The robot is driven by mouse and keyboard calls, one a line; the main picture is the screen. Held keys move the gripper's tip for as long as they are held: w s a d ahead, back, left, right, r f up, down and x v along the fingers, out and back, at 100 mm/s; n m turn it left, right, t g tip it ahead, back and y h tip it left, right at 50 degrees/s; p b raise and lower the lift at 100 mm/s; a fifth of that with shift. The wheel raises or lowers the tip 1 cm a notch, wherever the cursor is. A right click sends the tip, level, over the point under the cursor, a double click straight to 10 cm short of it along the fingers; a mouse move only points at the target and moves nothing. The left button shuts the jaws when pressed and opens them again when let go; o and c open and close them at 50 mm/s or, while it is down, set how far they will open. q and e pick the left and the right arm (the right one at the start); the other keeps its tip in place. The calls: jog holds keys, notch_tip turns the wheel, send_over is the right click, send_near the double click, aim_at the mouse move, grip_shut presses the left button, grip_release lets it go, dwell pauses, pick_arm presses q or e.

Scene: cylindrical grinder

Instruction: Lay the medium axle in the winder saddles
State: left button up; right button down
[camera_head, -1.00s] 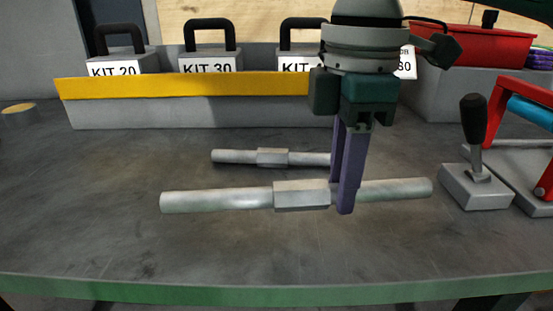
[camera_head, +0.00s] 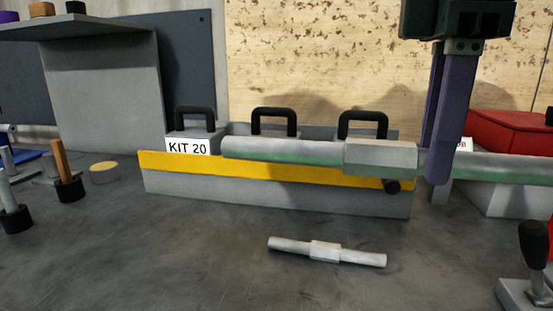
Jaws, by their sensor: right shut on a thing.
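My right gripper (camera_head: 436,165) is shut on a large grey axle (camera_head: 285,151) with a thicker block at its middle. The gripper grips it just right of that block. The axle lies level across the view, held up above the table in front of the kit boxes. A smaller axle (camera_head: 325,252) with a similar block lies on the table below it. The frames do not show which size name belongs to the held axle. The winder saddles cannot be clearly made out. My left gripper is not in view.
A grey rack with a yellow edge (camera_head: 270,172) holds handled kit boxes, one labelled KIT 20 (camera_head: 188,147). A lever (camera_head: 535,247) stands at right, with a red box (camera_head: 510,132) behind. Handled tools (camera_head: 66,180) stand at left.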

jog(key=s+r+m+p, duration=0.3)
jog(key=r+m+p, duration=0.1)
jog(key=r+p, duration=1.3)
jog(key=s+r+m+p, duration=0.4)
jog(key=r+m+p, duration=0.1)
jog(key=r+p, duration=1.3)
jog(key=s+d+r+m+p, duration=0.1)
jog(key=s+r+m+p, duration=0.2)
jog(key=r+p, duration=1.5)
jog(key=shift+s+r+m+p, duration=0.15)
jog(key=shift+s+m+p, duration=0.25)
jog(key=shift+m, duration=0.4)
jog(key=shift+w, duration=0.1)
